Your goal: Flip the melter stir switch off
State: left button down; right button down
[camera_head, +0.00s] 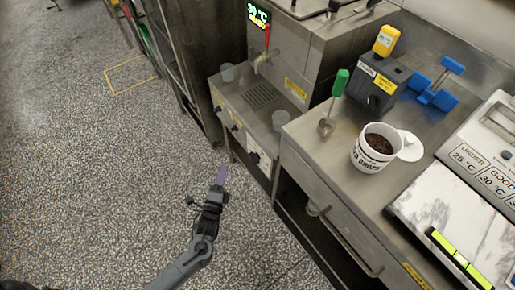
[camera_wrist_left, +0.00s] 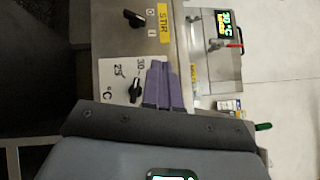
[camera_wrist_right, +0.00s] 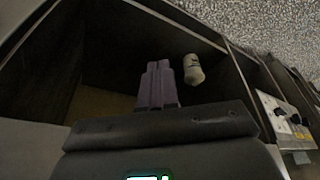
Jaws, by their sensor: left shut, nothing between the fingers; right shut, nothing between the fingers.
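The melter (camera_head: 300,45) is a steel machine at the top middle of the head view, with its front controls facing the aisle. In the left wrist view, the stir switch (camera_wrist_left: 134,19) is a black knob beside 0 and I marks and a yellow STIR label (camera_wrist_left: 165,24). Which mark it points at is too small to tell. My left gripper (camera_head: 221,172), with purple fingers (camera_wrist_left: 158,66), is shut and empty, in front of the panel and apart from the switch. My right gripper (camera_wrist_right: 158,66) is shut and empty, facing a dark open shelf; the head view does not show it.
A black temperature knob (camera_wrist_left: 134,91) on a white dial sits close to the left fingers. A white canister (camera_wrist_right: 193,69) stands in the shelf. The aisle floor is clear.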

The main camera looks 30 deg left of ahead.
pick_arm(q)
jog(key=w+f+m+t+b, duration=0.2)
jog(key=w+f+b, duration=0.3)
jog(key=f+b, duration=0.3)
jog(key=shift+f+m+t+b, duration=0.25)
jog(key=shift+m+t+b, duration=0.15)
jog(key=shift+m+b, duration=0.1)
